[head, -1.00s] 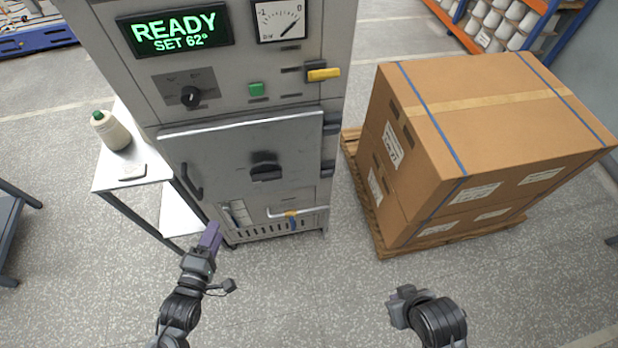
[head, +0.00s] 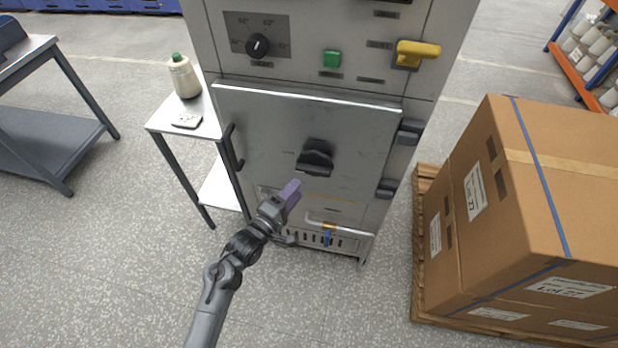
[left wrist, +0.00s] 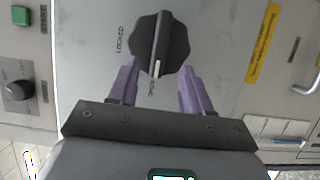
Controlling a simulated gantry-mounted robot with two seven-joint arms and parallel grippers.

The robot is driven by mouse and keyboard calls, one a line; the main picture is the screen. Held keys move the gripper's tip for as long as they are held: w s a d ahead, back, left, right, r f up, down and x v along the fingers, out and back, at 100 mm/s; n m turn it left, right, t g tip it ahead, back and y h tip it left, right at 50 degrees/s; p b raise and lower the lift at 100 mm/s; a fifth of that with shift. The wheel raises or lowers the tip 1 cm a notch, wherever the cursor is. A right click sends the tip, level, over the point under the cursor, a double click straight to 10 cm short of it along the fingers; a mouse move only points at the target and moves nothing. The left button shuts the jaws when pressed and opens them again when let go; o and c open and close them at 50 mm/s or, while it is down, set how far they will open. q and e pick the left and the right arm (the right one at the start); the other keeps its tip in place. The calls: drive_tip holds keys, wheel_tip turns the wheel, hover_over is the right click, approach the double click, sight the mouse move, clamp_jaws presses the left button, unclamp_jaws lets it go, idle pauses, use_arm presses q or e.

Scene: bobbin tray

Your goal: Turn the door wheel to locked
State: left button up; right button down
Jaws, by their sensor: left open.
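The door wheel (head: 316,158) is a black knob with a raised grip bar on the grey cabinet door (head: 270,125). In the left wrist view the wheel (left wrist: 172,45) shows a white mark on its bar, at the end by the OPEN label. The LOCKED label (left wrist: 119,40) is to the left of the wheel there. My left gripper (head: 292,188) is just below and left of the wheel in the head view. In the left wrist view its purple fingers (left wrist: 157,76) are apart, one on each side of the wheel's near edge; contact cannot be told. My right gripper is out of view.
A door handle (head: 231,150) is at the door's left edge, hinges at its right. A white pipe with a blue lever (head: 327,238) is below. A side table with a yarn cone (head: 184,76) stands left, boxes (head: 560,180) on a pallet right. The floor in front is clear.

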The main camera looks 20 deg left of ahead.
sight(311, 173)
use_arm(q)
drive_tip(key=b+x, duration=0.1)
drive_tip(key=x, duration=0.6)
drive_tip(key=shift+w+d, duration=0.1)
drive_tip(key=shift+w, duration=0.1)
clamp_jaws()
